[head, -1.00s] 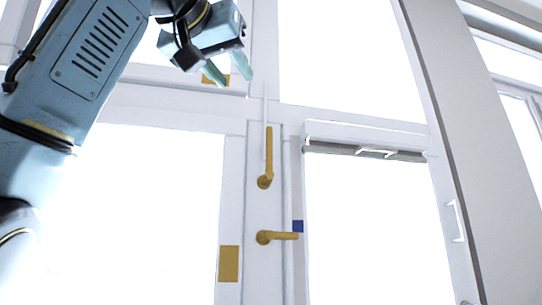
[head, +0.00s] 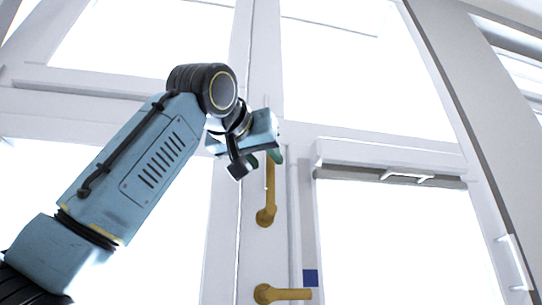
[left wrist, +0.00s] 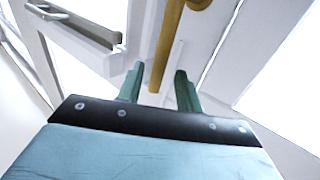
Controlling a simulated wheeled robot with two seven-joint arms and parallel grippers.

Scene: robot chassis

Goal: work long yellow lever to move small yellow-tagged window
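The long yellow lever (head: 269,190) stands upright on the white middle post, its round base at the bottom. In the left wrist view the lever (left wrist: 166,42) runs down between my fingers. My left gripper (head: 267,158) is at the lever's upper end and hides its tip in the head view. In the left wrist view the gripper (left wrist: 159,72) is open, with a finger on each side of the lever and gaps visible. No yellow tag shows now; my left arm covers part of the window frame left of the post. My right gripper is not in view.
A shorter yellow lever (head: 290,294) lies level below the long one, near a blue tag (head: 310,278). To the right is a pane with a grey rail and white handle (head: 405,177). A grey wall edge (head: 445,60) stands at the far right.

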